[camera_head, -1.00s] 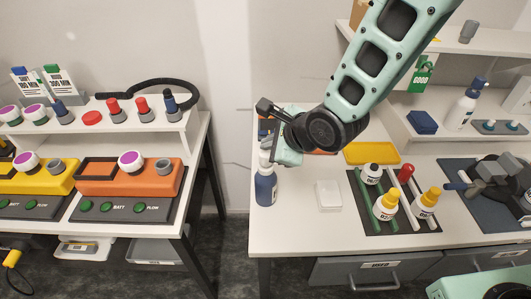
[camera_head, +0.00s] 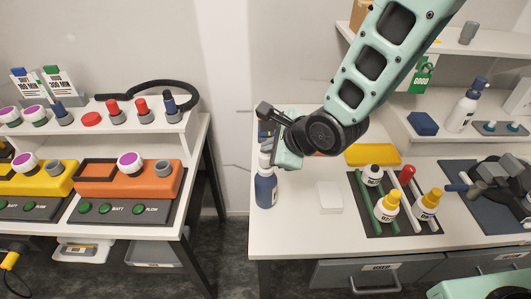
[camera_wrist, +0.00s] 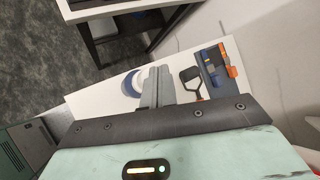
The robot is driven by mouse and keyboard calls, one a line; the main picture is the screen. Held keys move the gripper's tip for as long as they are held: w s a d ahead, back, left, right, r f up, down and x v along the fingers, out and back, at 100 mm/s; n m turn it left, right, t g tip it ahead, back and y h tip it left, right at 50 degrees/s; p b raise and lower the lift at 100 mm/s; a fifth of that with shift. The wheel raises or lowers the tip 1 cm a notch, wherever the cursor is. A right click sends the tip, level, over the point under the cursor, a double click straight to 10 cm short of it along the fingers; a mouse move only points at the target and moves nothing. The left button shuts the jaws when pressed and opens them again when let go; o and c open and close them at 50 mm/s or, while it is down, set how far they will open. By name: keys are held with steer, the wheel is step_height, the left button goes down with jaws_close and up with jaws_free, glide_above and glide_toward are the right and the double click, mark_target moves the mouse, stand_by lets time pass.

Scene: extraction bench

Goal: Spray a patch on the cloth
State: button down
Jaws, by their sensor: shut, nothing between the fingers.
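A dark blue bottle with a white top (camera_head: 265,188) stands upright at the left front of the right-hand bench. My gripper (camera_wrist: 158,80) is shut and empty. In the head view its mint body is just above and behind the bottle, and its fingertips are hard to make out. In the wrist view a round white and blue shape (camera_wrist: 132,83), probably this bottle from above, lies just left of the fingers. I cannot tell whether they touch. A flat white square (camera_head: 329,197), possibly the cloth, lies right of the bottle. A blue folded block (camera_head: 423,123) sits on the raised shelf.
A dark mat with a rack of yellow-capped bottles (camera_head: 387,206) stands right of the white square. A yellow tray (camera_head: 373,155) lies behind. Dark tools lie on a blue mat (camera_head: 482,208) at right. A gap separates the left bench (camera_head: 212,150). Bench is clear around the white square.

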steer(key=shift+f, duration=0.25)
steer(key=shift+r, duration=0.1)
steer(key=shift+r+p, duration=0.65)
steer(key=shift+r, duration=0.35)
steer(key=shift+r, duration=0.1)
step_height(320, 180, up, 6)
steer(key=p, duration=0.4)
stand_by(2.4)
